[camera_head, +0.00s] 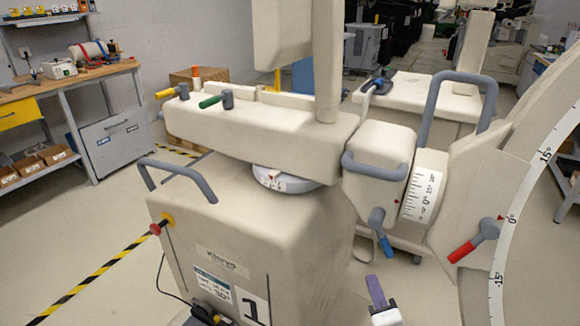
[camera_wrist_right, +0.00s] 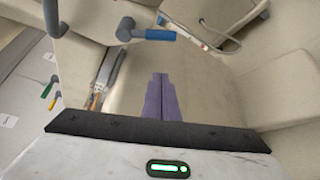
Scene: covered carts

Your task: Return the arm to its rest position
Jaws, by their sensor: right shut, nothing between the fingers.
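My right gripper (camera_head: 376,292) is low in the head view, right of the cart's front body. Its purple fingers are together and empty, and they also show in the wrist view (camera_wrist_right: 161,95). A blue-tipped lever (camera_head: 381,232) hangs above the gripper in the head view, apart from it. A blue-tipped lever also shows beyond the fingertips in the wrist view (camera_wrist_right: 145,33), apart from them. My left gripper is not in view.
A covered cream cart (camera_head: 260,240) fills the middle, with a grey handle (camera_head: 176,176). At right are a grey hoop handle (camera_head: 430,105), a red-tipped lever (camera_head: 474,243) and a curved scale (camera_head: 510,230). A workbench (camera_head: 62,90) stands left. Floor at left is open.

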